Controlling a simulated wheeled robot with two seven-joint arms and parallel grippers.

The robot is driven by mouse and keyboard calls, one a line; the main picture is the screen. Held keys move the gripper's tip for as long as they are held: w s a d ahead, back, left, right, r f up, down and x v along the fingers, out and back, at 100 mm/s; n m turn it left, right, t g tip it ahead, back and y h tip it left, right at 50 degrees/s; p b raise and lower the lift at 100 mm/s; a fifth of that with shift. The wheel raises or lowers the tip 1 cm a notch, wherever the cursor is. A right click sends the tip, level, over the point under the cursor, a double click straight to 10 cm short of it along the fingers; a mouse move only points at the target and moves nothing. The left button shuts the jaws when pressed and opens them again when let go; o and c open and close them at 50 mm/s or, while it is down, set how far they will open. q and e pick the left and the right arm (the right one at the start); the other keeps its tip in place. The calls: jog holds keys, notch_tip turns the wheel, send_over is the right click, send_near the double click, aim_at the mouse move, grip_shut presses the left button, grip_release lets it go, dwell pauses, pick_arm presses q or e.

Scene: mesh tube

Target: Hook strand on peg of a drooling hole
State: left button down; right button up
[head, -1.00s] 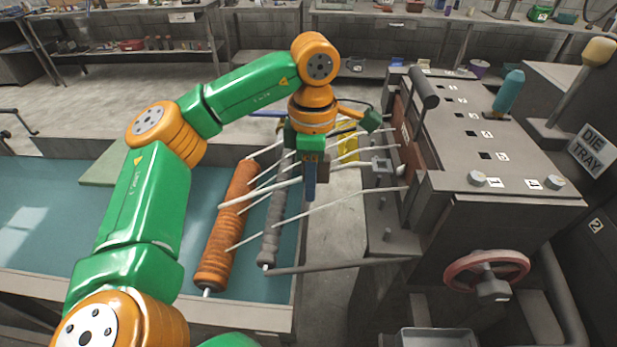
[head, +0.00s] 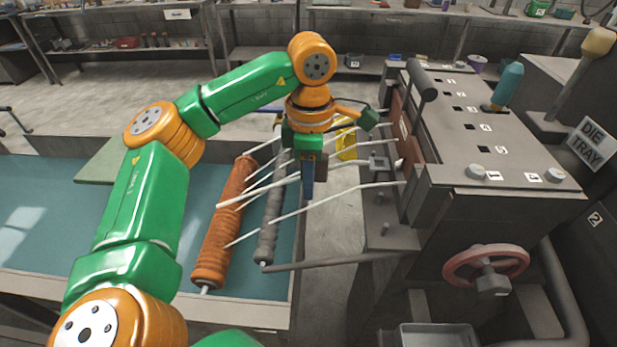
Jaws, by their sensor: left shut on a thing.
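Several white strands run from the reddish-brown die face (head: 405,135) of the machine to the ribbed orange roller (head: 225,222) and the grey roller (head: 272,212). The nearest strand (head: 315,206) bends near the machine. My left gripper (head: 307,192) points down among the strands, between the grey roller and the die face. It is shut; a thicker-looking white strand (head: 258,189) runs up to it from the orange roller. The fingers hide the grip point. Short grey pegs (head: 380,199) stand on the ledge below the die face. My right gripper is out of view.
The machine top (head: 455,125) has numbered square holes, a dark handle (head: 422,85) and a teal bottle (head: 507,88). A grey bar (head: 335,261) crosses the gap in front. A red handwheel (head: 486,267) is at the lower right. A yellow object (head: 346,143) is behind the gripper.

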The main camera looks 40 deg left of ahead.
pick_arm(q)
jog(key=shift+f+b, duration=1.3)
jog(key=shift+f, duration=0.35)
dwell(1.3)
jog(key=c, duration=0.6)
grip_release()
